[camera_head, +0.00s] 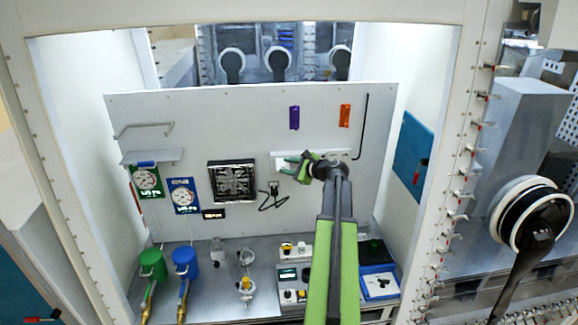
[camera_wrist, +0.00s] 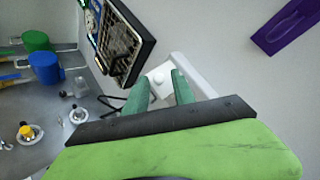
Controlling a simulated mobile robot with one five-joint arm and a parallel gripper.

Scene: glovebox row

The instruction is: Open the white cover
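The white cover (camera_head: 342,154) is a wide, flat white panel on the upright grey-white wall board, and my gripper and arm hide part of it. My gripper (camera_head: 287,164) is at the left part of the cover. In the wrist view my gripper (camera_wrist: 161,76) is open, with one green finger on each side of the knob. I cannot tell whether the fingers touch the cover.
A black-framed fan or grille (camera_head: 232,181) is left of the cover, with a black cable (camera_head: 272,201) below. Purple (camera_head: 294,117) and orange (camera_head: 345,116) holders are above. Green (camera_head: 152,264) and blue (camera_head: 185,262) containers and instruments stand on the bench.

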